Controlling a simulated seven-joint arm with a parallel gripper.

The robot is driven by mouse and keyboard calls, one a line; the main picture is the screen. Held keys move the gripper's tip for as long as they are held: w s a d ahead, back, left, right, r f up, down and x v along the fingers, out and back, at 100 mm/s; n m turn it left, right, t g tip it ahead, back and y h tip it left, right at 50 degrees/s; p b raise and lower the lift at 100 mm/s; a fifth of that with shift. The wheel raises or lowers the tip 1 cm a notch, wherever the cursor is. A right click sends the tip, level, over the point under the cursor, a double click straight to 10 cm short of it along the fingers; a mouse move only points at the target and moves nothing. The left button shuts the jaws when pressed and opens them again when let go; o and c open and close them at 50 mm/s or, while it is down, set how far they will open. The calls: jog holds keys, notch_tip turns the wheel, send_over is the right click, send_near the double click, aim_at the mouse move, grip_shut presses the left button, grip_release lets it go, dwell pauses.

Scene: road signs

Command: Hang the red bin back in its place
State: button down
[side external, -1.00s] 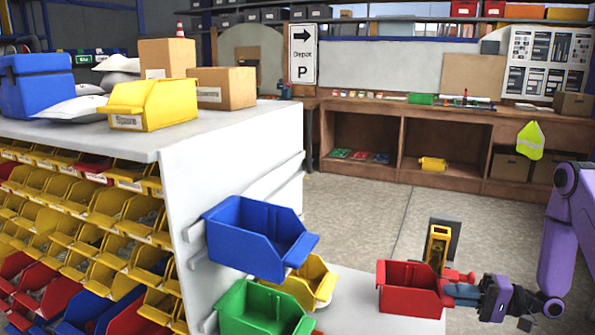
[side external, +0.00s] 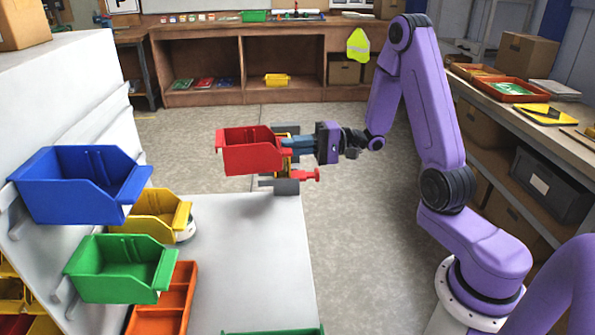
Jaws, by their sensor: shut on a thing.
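The red bin (side external: 250,152) is in the middle of the side view, held in the air near the far right corner of the white bench (side external: 250,245). My gripper (side external: 290,146) comes from the right and is shut on the bin's right end; the fingertips are partly hidden. The bin looks about level, its open top up. A blue bin (side external: 75,188) and a green bin (side external: 120,270) hang on the white sloping panel (side external: 85,120) at the left, well apart from the red bin. A rail (side external: 62,300) shows on the panel by the green bin.
A yellow bin (side external: 152,212) is between the blue and green bins, with a white round thing (side external: 185,230) beside it. An orange tray (side external: 172,295) lies below. A yellow and red device (side external: 305,175) stands behind my gripper. The bench's middle is clear.

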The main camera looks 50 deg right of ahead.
notch_tip(320, 180, up, 13)
jog(key=m+t+h, duration=0.1)
jog(key=x, duration=2.2)
jog(key=shift+d, duration=0.15)
dwell(0.9)
jog(key=shift+w, duration=0.1)
dwell(0.8)
jog(key=shift+f, duration=0.85)
dwell(0.6)
jog(key=c, duration=1.1)
grip_release()
jog(key=shift+c, duration=0.2)
jog(key=v, duration=1.7)
jog(key=shift+s, duration=0.3)
